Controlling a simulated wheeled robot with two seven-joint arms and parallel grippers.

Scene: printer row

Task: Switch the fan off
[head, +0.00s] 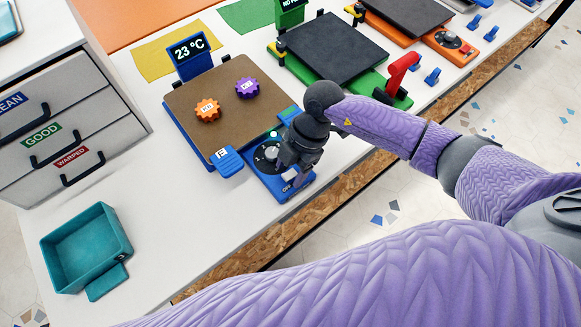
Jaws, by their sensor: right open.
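A blue printer has a brown bed (200,125), a display reading 23 °C (188,50) and a blue control panel (258,172) at its front right corner. A dark round dial (267,152) shows on the panel. A small light-coloured part, perhaps a switch (291,181), shows near the panel's front end; its position cannot be told. No fan is clearly recognisable. My right gripper (291,172) is open, pointing down over the panel's right side, and hides part of it. Whether it touches the panel cannot be told. My left gripper is not in view.
An orange gear (207,109) and a purple gear (247,88) lie on the bed. A green printer with a dark bed (327,48) and red lever (401,72) stands behind my arm. A teal bin (88,245) and drawer cabinet (60,125) are left. Bare table lies between bin and printer.

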